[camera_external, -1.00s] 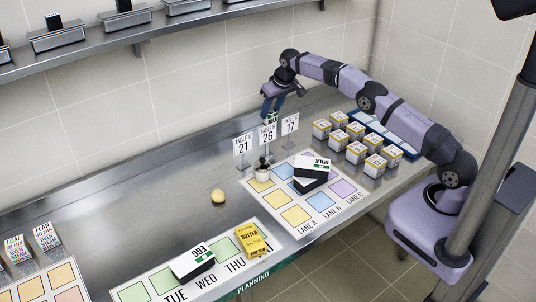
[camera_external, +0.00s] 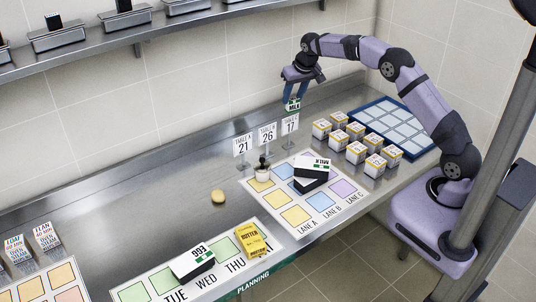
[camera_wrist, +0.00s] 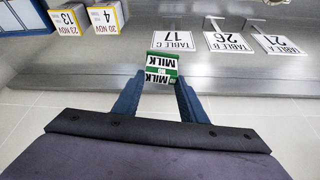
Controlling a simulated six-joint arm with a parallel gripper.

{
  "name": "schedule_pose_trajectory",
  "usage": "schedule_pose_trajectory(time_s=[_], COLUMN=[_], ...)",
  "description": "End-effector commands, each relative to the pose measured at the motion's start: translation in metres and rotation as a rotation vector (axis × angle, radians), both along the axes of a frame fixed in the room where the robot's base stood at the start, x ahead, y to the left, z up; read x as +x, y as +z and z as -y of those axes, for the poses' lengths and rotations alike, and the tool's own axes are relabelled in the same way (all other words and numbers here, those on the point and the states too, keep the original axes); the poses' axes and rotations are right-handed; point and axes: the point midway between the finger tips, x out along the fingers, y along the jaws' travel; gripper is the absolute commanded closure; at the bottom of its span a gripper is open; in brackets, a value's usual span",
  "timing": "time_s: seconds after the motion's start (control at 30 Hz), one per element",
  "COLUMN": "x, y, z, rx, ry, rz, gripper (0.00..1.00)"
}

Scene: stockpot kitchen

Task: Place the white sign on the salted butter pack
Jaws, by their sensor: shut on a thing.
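My gripper (camera_external: 294,94) is shut on a small green and white milk pack (camera_external: 292,104), held in the air behind the white table signs. The milk pack also shows between the fingers in the wrist view (camera_wrist: 161,68). Three white signs stand upright in a row: sign 21 (camera_external: 242,144), sign 26 (camera_external: 267,133) and sign 17 (camera_external: 290,123). They show in the wrist view too, with sign 17 (camera_wrist: 179,41) nearest the milk pack. A yellow butter pack (camera_external: 252,240) lies on the planning mat (camera_external: 209,249) at the front, far from my gripper.
Several small dated boxes (camera_external: 356,152) stand by a blue-rimmed tray (camera_external: 427,151) at right. A lane mat (camera_external: 304,229) carries a small pot (camera_external: 262,174) and stacked black-and-white boxes (camera_external: 313,165). A round yellowish thing (camera_external: 218,196) lies on the counter. A white-topped box (camera_external: 193,260) is beside the butter.

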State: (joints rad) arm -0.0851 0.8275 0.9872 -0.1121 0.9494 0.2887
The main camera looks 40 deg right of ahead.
Motion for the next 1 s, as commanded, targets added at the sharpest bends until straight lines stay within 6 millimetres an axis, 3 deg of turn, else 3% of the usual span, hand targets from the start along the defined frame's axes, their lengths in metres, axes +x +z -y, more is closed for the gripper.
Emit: schedule_pose_trajectory(time_s=[0.47, 1.0], x=[-0.065, -0.194], y=[-0.004, -0.034], z=[0.049, 0.094], rx=[0.001, 0.000], ry=[0.064, 0.131], rz=[0.002, 0.004], gripper=[0.83, 0.83])
